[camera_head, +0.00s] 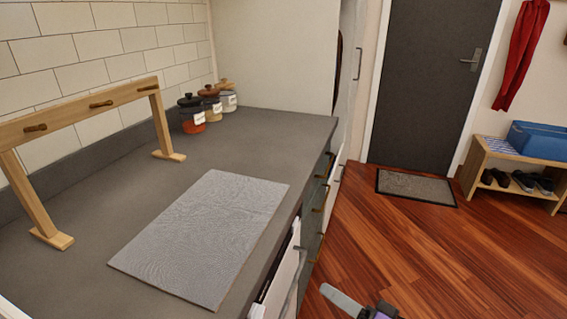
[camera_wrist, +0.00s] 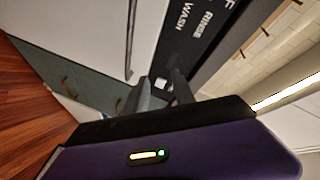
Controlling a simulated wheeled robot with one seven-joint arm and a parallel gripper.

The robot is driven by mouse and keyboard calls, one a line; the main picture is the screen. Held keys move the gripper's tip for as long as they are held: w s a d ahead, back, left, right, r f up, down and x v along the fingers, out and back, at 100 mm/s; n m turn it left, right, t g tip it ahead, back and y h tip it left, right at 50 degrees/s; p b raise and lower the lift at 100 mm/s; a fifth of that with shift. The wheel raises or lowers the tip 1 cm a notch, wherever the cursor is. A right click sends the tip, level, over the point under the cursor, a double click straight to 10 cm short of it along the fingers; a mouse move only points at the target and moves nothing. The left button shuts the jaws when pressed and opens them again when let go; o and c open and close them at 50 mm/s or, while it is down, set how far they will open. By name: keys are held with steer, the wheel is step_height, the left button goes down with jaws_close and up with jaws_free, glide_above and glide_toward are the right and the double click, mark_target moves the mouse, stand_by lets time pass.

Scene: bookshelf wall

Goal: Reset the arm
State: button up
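My gripper (camera_wrist: 164,82) shows in the wrist view, in front of its purple housing with a small lit indicator. Its two dark fingers stand apart with a gap between them, and nothing is held in the gap. Behind the fingers are a white appliance front (camera_wrist: 88,28) with a long handle and a black panel (camera_wrist: 190,42) lettered "WASH" and "RINSE". In the head view, only a small grey and purple part of my arm shows at the bottom edge, over the floor; most of the arm is out of frame.
A grey counter (camera_head: 150,180) holds a light grey mat (camera_head: 205,238), a wooden peg rack (camera_head: 85,105) and three lidded jars (camera_head: 193,121). Drawers with handles line the counter's front. The wooden floor (camera_head: 400,250) is open towards a doormat (camera_head: 416,187) and a shoe bench (camera_head: 512,164).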

steer(key=s+d+m+t+h+p, duration=0.2)
steer(key=s+d+t+h+p, duration=0.2)
steer(key=s+d+h, duration=0.85)
steer(key=s+a+r+n+p, duration=0.1)
steer(key=s+r, duration=0.3)
steer(key=s, duration=0.4)
steer(key=s+a+r+n+y+p, duration=0.1)
steer(key=s+r+n+p, duration=0.1)
steer(key=s, duration=0.6)
steer(key=s+a+r+n+g+p, duration=0.1)
steer(key=s+r+p, duration=0.1)
steer(key=s+r, duration=0.3)
steer(key=s, duration=0.3)
steer(key=shift+s+a+r+n, duration=0.15)
steer(key=shift+a+r+n, duration=0.15)
steer(key=shift+a, duration=0.1)
steer(key=shift+c, duration=0.4)
